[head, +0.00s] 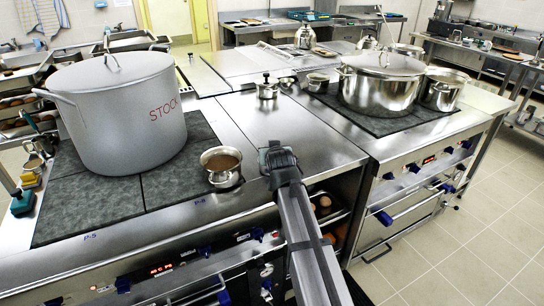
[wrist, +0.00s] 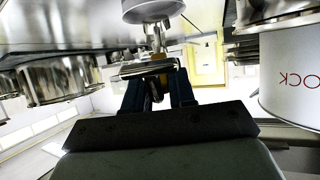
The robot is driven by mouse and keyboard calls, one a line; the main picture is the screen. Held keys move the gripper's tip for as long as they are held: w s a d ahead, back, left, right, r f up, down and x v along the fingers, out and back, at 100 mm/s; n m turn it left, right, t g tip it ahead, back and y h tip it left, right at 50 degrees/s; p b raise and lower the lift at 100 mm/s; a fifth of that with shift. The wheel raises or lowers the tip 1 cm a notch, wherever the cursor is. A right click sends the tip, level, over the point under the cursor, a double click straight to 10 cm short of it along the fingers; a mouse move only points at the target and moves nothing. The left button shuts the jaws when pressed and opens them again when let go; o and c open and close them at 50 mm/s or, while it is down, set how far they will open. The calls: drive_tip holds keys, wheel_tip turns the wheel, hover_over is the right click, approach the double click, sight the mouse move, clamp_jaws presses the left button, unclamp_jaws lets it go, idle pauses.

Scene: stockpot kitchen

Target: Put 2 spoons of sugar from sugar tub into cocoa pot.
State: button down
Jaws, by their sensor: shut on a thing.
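A small steel pot with brown liquid, apparently the cocoa pot (head: 224,180), stands on the dark hob at the left, right of the big stock pot. My gripper (head: 277,156) is over the steel counter, just right of the cocoa pot. In the wrist view my gripper (wrist: 157,92) is shut on a shiny metal utensil (wrist: 157,40), seemingly a spoon. Its rounded end shows at the top edge of that view. The utensil is hidden in the head view. I cannot tell which small vessel is the sugar tub.
The tall grey stock pot (head: 125,115) stands close on the left. A large lidded steel pot (head: 380,92) stands on the right hob. A small lidded pot (head: 267,89) is at the counter's back. The counter between the hobs is mostly clear.

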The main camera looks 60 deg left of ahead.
drive_tip(key=shift+r, duration=2.25)
